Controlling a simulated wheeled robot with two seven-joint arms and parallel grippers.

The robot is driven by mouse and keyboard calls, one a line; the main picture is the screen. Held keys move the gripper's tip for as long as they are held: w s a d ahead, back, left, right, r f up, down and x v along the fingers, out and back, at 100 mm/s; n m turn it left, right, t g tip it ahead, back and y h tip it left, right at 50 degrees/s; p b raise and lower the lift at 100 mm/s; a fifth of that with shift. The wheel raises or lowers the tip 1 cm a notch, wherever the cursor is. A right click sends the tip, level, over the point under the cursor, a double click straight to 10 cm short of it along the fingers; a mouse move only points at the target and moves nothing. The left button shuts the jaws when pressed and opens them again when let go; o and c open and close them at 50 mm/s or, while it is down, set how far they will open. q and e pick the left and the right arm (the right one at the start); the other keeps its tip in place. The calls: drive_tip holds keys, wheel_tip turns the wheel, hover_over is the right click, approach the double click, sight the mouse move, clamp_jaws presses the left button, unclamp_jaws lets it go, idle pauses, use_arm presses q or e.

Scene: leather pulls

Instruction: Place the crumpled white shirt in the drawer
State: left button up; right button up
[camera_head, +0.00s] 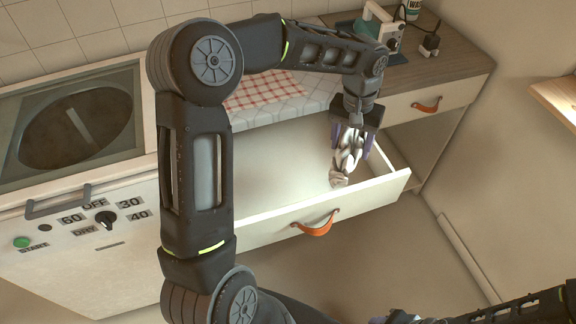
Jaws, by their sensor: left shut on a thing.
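The crumpled white shirt (346,160) hangs as a twisted bundle from my left gripper (352,146). The gripper points down, shut on the upper part of the shirt, with its purple fingers on either side. The shirt is over the right part of the open white drawer (358,198), inside its walls as seen from here. I cannot tell whether its lower end touches the drawer floor. My left arm hides the drawer's left end. Part of my right arm shows at the bottom right, but its fingers are not in view.
The drawer has an orange leather pull (315,224). Above it is a counter with a red checked cloth (262,90). A shut drawer (432,103) is at the right. An appliance with a dial (106,220) stands at the left. A wooden shelf edge (556,98) juts in at the right.

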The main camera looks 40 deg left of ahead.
use_arm(q)
drive_tip(key=s+a+f+n+b, duration=0.3)
drive_tip(key=s+a+n+b, duration=0.15)
drive_tip(key=a+n, duration=0.65)
drive_tip(key=n+b, duration=0.5)
drive_tip(key=n, duration=1)
hover_over(267, 179)
wheel_tip(267, 179, down, 2)
drive_tip(key=shift+s+y, duration=0.1)
drive_tip(key=shift+y, duration=0.2)
drive_tip(key=shift+d, duration=0.1)
drive_tip(key=shift+f, duration=3.1)
drive_tip(key=shift+f+b, duration=0.35)
drive_tip(key=shift+f, duration=1.55)
